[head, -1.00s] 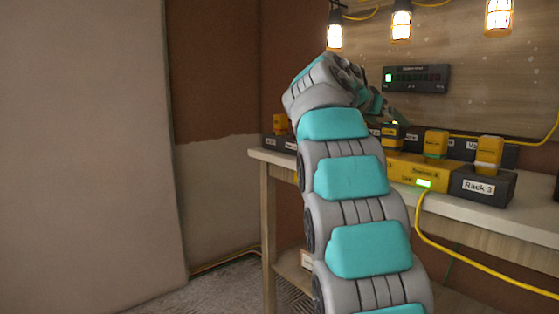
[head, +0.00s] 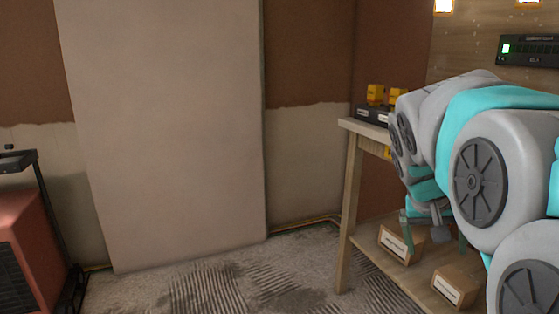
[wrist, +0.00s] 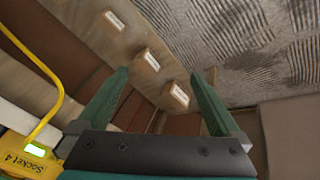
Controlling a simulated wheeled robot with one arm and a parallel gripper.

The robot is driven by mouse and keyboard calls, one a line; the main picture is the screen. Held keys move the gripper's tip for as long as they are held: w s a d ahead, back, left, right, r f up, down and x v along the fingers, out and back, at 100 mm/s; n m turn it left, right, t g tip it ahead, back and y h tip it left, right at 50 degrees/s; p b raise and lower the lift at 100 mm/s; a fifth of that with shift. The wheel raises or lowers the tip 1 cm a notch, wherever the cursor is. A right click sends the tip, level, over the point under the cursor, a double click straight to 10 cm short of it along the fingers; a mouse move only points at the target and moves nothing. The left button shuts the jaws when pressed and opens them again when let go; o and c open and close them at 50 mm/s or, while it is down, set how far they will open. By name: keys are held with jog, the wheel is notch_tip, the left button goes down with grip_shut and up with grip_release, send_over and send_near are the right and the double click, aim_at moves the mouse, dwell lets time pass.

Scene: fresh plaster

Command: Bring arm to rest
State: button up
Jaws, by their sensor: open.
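My gripper (wrist: 160,100) is open and empty in the wrist view, its two green fingers spread apart. In the head view my arm fills the right side, folded and bent downward, with the gripper (head: 428,228) hanging low beside the workbench (head: 349,190). The arm hides most of the bench top. The wrist view looks down past the fingers toward the lower shelf (wrist: 112,50), with several small labelled boxes on it.
A yellow unit marked Socket 4 (wrist: 30,160) with a yellow cable (wrist: 52,80) is close to the gripper's left. Cardboard boxes (head: 455,285) sit on the lower shelf. A pale panel (head: 165,130) leans at the wall, and a red machine (head: 28,240) stands left. Floor between is clear.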

jog(key=s+a+f+n+g+y, duration=0.1)
jog(key=s+a+f, duration=0.4)
jog(key=s, duration=0.3)
jog(key=s+a+f+n+g+y, duration=0.1)
jog(key=s+a+f, duration=0.3)
jog(key=s, duration=0.5)
jog(key=s+a+f+n+g+y+p, duration=0.1)
jog(key=s+a+f+n+g+y, duration=0.1)
jog(key=s+a+f, duration=0.3)
jog(key=s+f, duration=0.2)
jog(key=s, duration=0.1)
jog(key=shift+s+a+y, duration=0.3)
jog(key=shift+s, duration=0.1)
